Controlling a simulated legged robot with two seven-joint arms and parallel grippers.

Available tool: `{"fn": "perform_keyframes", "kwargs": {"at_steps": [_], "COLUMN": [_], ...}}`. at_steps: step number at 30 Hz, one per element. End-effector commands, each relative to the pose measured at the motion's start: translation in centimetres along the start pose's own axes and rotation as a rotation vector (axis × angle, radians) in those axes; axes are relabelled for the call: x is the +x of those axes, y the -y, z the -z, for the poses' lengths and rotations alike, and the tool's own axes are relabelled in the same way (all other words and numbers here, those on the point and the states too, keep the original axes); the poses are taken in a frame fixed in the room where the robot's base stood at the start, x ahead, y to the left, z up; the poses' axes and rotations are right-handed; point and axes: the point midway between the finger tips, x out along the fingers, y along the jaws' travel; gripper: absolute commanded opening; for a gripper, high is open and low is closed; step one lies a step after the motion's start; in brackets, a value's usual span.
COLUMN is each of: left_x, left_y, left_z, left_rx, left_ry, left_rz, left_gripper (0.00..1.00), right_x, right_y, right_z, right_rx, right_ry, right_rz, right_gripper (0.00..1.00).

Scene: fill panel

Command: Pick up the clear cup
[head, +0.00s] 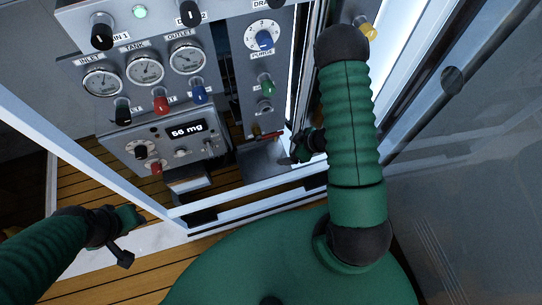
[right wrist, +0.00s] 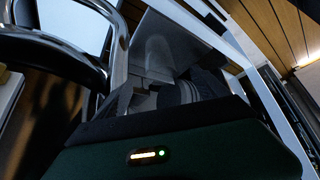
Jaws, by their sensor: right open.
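I cannot make out the clear cup for certain in either view. My right gripper (head: 297,150) is open beside the small grey shelf (head: 262,172) at the foot of the panel, partly hidden by its own wrist. In the right wrist view, glossy curved dark shapes at the left and a grey, see-through-looking area in the middle are too dim to name. My left gripper (head: 130,236) is at the lower left, its fingers apart and empty, away from the panel.
The fill panel (head: 222,100) has several gauges, knobs and a display (head: 187,131) reading 56 mg. Pale frame bars (head: 80,150) cross in front of it and along its lower edge. A glass pane (head: 460,200) stands at the right. Wooden floor (head: 85,190) shows at the left.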

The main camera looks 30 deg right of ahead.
Motion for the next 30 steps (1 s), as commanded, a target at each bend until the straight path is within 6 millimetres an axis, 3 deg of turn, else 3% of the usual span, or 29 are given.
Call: {"fn": "perform_keyframes", "kwargs": {"at_steps": [1, 3, 11, 18, 26, 30], "left_x": [1.0, 1.5, 2.3, 4.2, 4.0, 4.0], "left_y": [0.0, 0.0, 0.0, 0.0, 0.0, 0.0], "left_z": [-0.2, -0.3, -0.5, -0.9, -0.9, -0.9], "left_rx": [0.001, 0.001, 0.001, 0.0, 0.001, 0.001], "left_ry": [0.0, 0.0, -0.001, 0.0, -0.001, -0.001], "left_rz": [0.0, 0.0, 0.0, 0.0, 0.0, 0.0], "left_gripper": [0.36, 0.36, 0.36, 0.36, 0.36, 0.36], "right_x": [1.9, 3.6, 6.3, 10.6, 10.8, 10.8], "right_y": [0.1, 0.2, 0.4, 0.2, 0.1, 0.2], "right_z": [-0.3, -0.1, 0.1, -0.4, -0.2, -0.1], "right_rx": [-0.003, -0.004, -0.005, -0.004, -0.002, -0.002], "right_ry": [0.001, 0.001, 0.005, 0.003, 0.002, 0.003], "right_rz": [0.003, 0.002, -0.004, -0.001, -0.004, -0.004], "right_gripper": [0.83, 0.83, 0.83, 0.83, 0.82, 0.64]}}
